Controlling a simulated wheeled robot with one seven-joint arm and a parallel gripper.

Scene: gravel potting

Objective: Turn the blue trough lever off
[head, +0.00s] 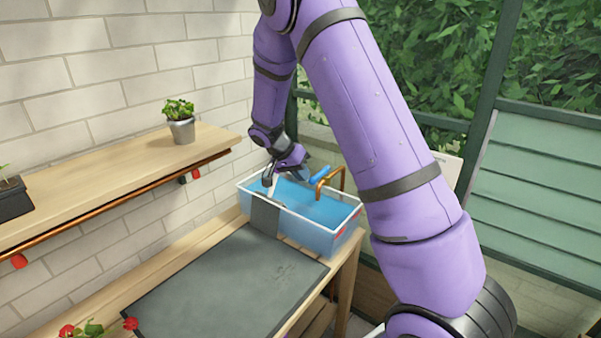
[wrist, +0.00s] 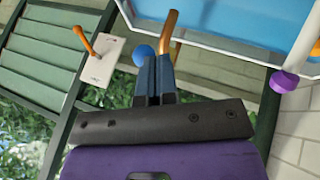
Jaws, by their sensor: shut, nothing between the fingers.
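The trough (head: 345,232) is a clear, white-rimmed box of blue water at the bench's far end. It also shows at the top of the wrist view (wrist: 205,40). A copper spout (head: 337,172) stands at its far side, with the blue lever (head: 319,178) beside it. In the wrist view, a blue round knob (wrist: 142,53), apparently the lever's end, shows just left of my fingertips, near the copper pipe (wrist: 169,28). My gripper (wrist: 155,57) is shut and empty, its tips close to the knob and pipe. I cannot tell whether they touch.
A grey mat (head: 215,285) covers the bench's near part. A wooden shelf (head: 120,170) with a potted plant (head: 181,127) runs along the brick wall. In the wrist view, an orange lever (wrist: 84,40) sits on a white plate, and a purple knob (wrist: 284,82) is at right.

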